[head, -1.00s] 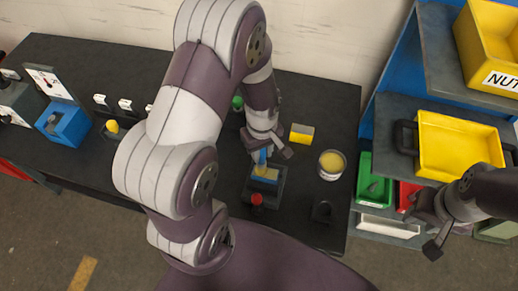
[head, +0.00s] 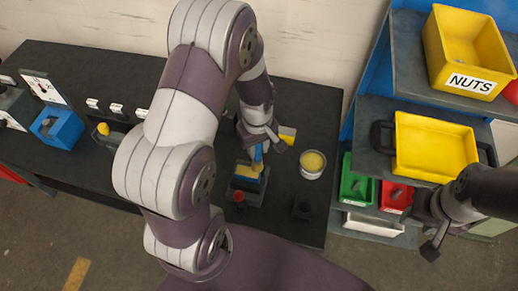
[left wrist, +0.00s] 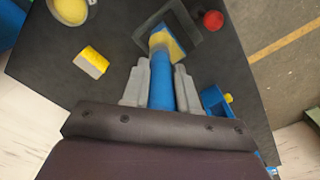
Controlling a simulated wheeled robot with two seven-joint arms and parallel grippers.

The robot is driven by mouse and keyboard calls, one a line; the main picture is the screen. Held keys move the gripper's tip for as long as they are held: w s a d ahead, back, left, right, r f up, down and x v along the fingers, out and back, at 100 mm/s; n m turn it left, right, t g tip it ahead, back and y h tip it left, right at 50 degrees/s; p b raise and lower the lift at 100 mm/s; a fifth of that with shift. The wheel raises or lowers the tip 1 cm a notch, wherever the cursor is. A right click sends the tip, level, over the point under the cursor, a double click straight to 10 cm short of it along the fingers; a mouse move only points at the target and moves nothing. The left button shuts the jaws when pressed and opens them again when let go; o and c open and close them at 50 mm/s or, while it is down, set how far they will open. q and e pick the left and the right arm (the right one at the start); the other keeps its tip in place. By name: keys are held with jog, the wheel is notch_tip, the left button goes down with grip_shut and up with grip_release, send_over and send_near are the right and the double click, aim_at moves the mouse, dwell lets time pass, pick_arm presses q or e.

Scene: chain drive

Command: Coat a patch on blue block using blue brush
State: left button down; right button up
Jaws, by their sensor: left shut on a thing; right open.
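The blue block (head: 249,184) sits in a dark holder on the black table, with a yellow area on its top. My left gripper (head: 261,143) is shut on the blue brush (head: 258,154) above the block. In the left wrist view the blue brush handle (left wrist: 161,85) lies between the fingers, and its yellow bristle end (left wrist: 164,42) is over the blue block (left wrist: 184,28). The bristles look to be at the block's top; I cannot tell bristle from coating exactly. My right gripper (head: 428,228) is open and empty at the right, away from the table.
A can (head: 312,166) with yellow content stands right of the block. A yellow-and-grey sponge (head: 288,135) lies behind. A red knob (head: 238,196) is at the holder's front. A shelf with a yellow NUTS bin (head: 468,52) stands at the right.

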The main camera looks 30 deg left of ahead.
pick_arm(q)
jog(key=shift+w+r+p, duration=0.1)
jog(key=shift+r+p, duration=0.2)
jog(key=shift+r, duration=0.4)
jog(key=shift+d+r+p, duration=0.2)
jog(key=shift+r+p, duration=0.3)
jog(key=shift+r, duration=0.05)
jog(key=shift+d+r+p, duration=0.2)
jog(key=shift+r+p, duration=0.25)
jog(key=shift+r, duration=0.1)
jog(key=shift+a+r, duration=0.2)
pick_arm(e)
jog(key=r, duration=0.2)
jog(key=d+r, duration=0.1)
jog(key=shift+s+r, duration=0.15)
jog(key=shift+s, duration=0.15)
pick_arm(q)
jog(key=shift+d, duration=0.1)
pick_arm(e)
jog(key=shift+w+d, duration=0.1)
jog(key=shift+d, duration=0.05)
pick_arm(q)
jog(key=shift+f, duration=0.1)
